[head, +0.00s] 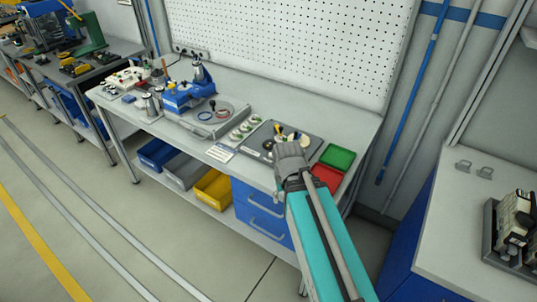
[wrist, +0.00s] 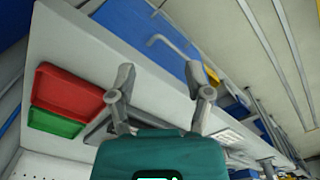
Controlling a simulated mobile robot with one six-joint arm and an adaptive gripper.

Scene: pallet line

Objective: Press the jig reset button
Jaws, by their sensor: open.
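My gripper (head: 289,153) is above the front of the workbench, over the near edge of a dark jig plate (head: 257,143). In the wrist view my gripper (wrist: 160,80) is open with its two fingers apart and nothing between them. The jig plate carries small yellow, white and dark parts, and my gripper hides some of it.
Right of the plate are a green tray (head: 338,157) and a red tray (head: 327,178); the red tray also shows in the wrist view (wrist: 67,93). A blue fixture (head: 188,95) stands farther left. A perforated board (head: 300,45) closes the back.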

